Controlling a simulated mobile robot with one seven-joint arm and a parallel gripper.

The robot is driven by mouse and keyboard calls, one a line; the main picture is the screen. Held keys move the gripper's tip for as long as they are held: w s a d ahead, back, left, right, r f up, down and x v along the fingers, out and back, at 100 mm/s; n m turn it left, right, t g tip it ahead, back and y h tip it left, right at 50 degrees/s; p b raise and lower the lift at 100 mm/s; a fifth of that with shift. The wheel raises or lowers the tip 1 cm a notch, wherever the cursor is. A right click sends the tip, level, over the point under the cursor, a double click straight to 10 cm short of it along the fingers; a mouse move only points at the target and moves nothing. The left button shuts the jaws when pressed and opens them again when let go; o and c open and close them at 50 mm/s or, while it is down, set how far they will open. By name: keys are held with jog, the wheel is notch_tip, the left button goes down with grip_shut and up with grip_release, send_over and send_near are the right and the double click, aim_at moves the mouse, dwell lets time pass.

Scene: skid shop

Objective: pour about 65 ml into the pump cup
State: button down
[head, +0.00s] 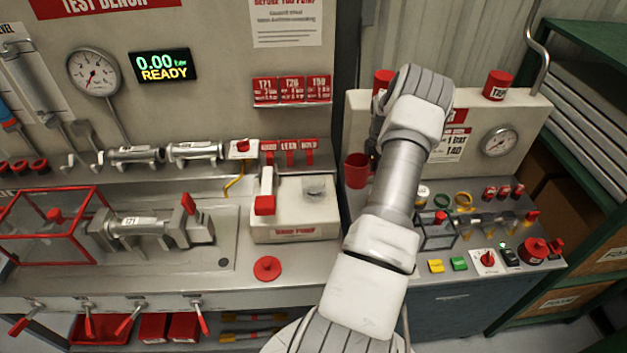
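The hand pump (297,215) is a pale box with a red label on the middle bench. A white lever with a red grip (265,204) stands at its left side. A grey patch on its top right may be the cup opening; I cannot tell. A red round cap (267,268) lies on the bench in front. A red open-topped jug (356,171) shows left of my arm, near the end of my wrist. My gripper is mostly hidden behind my own arm, with only a dark part (375,150) showing. I cannot see whether its fingers hold the jug.
A clamped cylinder (140,228) and a red-framed guard (50,228) are at the left. The display (164,66) reads 0.00 and READY. The right bench has a gauge (499,141), buttons and a red canister (497,85) on top. Green shelving (590,120) stands at the right.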

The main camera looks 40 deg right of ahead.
aim_at(364, 164)
jog(key=shift+w+a+r+g+h, duration=0.3)
jog(key=shift+a+r+g+h, duration=0.15)
jog(key=shift+r+h, duration=0.25)
jog(key=shift+w+a+r+g+h, duration=0.25)
jog(key=shift+a+r+g+h, duration=0.25)
jog(key=shift+h, duration=0.3)
jog(key=shift+w+f+b, duration=0.1)
jog(key=shift+b, duration=0.4)
jog(key=a+h+b, duration=0.1)
jog(key=b, duration=0.1)
jog(key=w+r+g+h+b, duration=0.1)
jog(key=b, duration=0.2)
jog(key=shift+a, duration=0.4)
jog(key=h+b, duration=0.1)
jog(key=a+r+g+b, duration=0.1)
jog(key=b, duration=0.1)
jog(key=shift+w+r+h, duration=0.2)
jog(key=shift+r+h, duration=0.05)
jog(key=shift+h, duration=0.15)
jog(key=shift+w+a+r+g+h+b, duration=0.15)
jog(key=shift+r+g+h+b, duration=0.1)
jog(key=shift+r+h+b, duration=0.35)
jog(key=shift+a+r+g+h+b, duration=0.2)
jog(key=shift+r+h+b, duration=0.1)
jog(key=shift+r+b, duration=0.45)
jog(key=shift+f, duration=0.1)
jog(key=shift+w+a+r+h+b, duration=0.15)
jog(key=shift+r+h+b, duration=0.25)
jog(key=shift+b, duration=0.6)
